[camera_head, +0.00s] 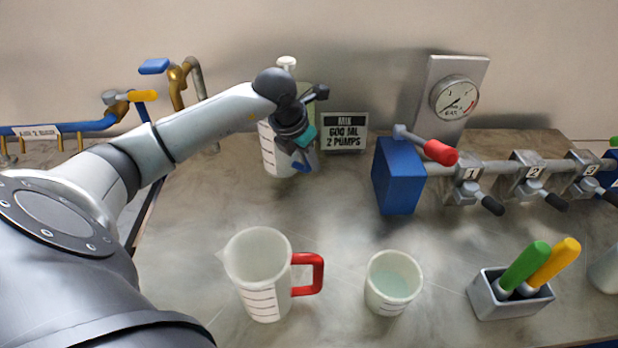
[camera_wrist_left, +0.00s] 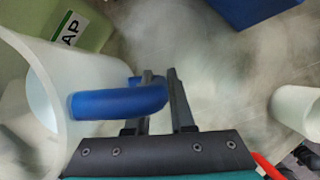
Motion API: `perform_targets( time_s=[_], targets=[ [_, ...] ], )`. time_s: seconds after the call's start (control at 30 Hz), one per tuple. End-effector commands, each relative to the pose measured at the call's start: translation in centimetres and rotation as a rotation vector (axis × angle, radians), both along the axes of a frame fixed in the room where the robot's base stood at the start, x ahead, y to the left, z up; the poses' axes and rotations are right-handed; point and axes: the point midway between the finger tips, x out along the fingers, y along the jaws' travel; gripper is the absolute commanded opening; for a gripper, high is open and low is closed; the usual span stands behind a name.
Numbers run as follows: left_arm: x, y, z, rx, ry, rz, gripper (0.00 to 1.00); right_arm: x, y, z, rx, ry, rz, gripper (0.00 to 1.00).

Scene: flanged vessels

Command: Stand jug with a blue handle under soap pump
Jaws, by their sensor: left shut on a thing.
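The jug with a blue handle (camera_head: 272,157) stands upright on the bench, partly hidden behind my left wrist. Its white wall (camera_wrist_left: 35,75) and open mouth fill the left of the wrist view. My left gripper (camera_head: 299,156) is shut on its blue handle (camera_wrist_left: 120,101), with the fingers (camera_wrist_left: 162,100) on either side of the grip. The soap pump has a white head (camera_head: 286,63) and a pale green bottle (camera_head: 306,92), close behind the jug. Its green body (camera_wrist_left: 70,25) also shows in the wrist view. My arm hides the spout, so its position over the jug's mouth cannot be told.
A sign (camera_head: 344,131) stands right of the jug. A blue block (camera_head: 396,176) with a red-handled lever and a valve pipe lie further right. A red-handled jug (camera_head: 259,268), a white cup (camera_head: 392,284) and a grey holder (camera_head: 509,298) stand in front. The bench between is clear.

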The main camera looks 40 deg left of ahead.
Motion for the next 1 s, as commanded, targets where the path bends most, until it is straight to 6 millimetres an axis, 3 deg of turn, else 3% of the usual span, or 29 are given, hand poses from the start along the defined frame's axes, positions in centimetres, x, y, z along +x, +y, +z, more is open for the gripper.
perform_targets(
  time_s=[0.23, 0.5, 0.83, 0.87, 1.0],
  targets=[
    [0.2, 0.0, -1.4, 0.001, -0.006, -0.001, 0.00, 0.2, 0.0, -0.1, 0.001, -0.004, 0.000, 0.50],
    [0.1, 0.0, -4.9, 0.001, -0.006, -0.001, 0.00, 0.2, 0.1, -0.5, 0.001, -0.004, 0.001, 0.50],
    [0.2, 0.1, -5.1, 0.002, -0.007, -0.001, 0.00, 0.2, 0.1, -0.7, 0.002, -0.004, 0.001, 0.50],
    [0.0, 0.0, -5.4, 0.000, -0.001, -0.001, 0.23, 0.2, 0.1, -0.7, 0.002, -0.004, 0.001, 0.50],
    [0.0, 0.0, -5.3, -0.001, -0.001, -0.001, 0.39, 0.2, 0.1, -0.6, 0.002, -0.004, 0.001, 0.50]
  ],
)
